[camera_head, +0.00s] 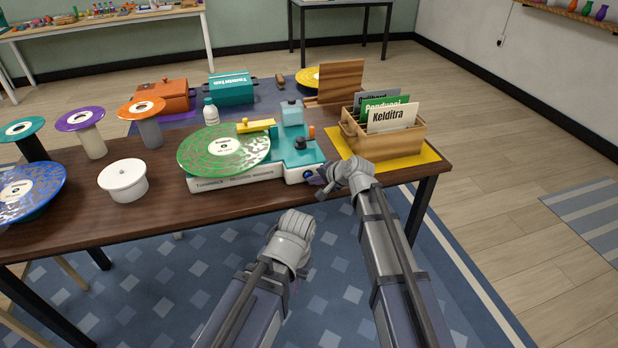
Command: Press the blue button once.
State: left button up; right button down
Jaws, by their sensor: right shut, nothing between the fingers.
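The blue button (309,175) is on the front right corner of the white and teal record machine (236,179), which stands near the table's front edge. My right gripper (319,186) is shut and empty, its fingertips right beside the button at its lower right. I cannot tell whether they touch it. My left arm's wrist is in front of the table, below the machine; its fingers are hidden from this view.
A green record (222,149) lies on the machine. A wooden crate (389,146) with record sleeves stands close on the right, on a yellow mat (433,156). A white round pot (123,180) and several record stands are on the left. The floor in front is clear.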

jog(key=shift+w+a, duration=0.1)
jog(key=shift+w, duration=0.15)
jog(key=shift+s, duration=0.2)
dwell(0.4)
jog(key=shift+s+d, duration=0.3)
jog(key=shift+s, duration=0.45)
jog(key=s, duration=0.1)
jog(key=s+d, duration=0.1)
jog(key=s, duration=0.2)
jog(key=shift+s+d, duration=0.3)
jog(key=shift+s, duration=0.05)
jog(key=shift+s, duration=0.1)
dwell(0.5)
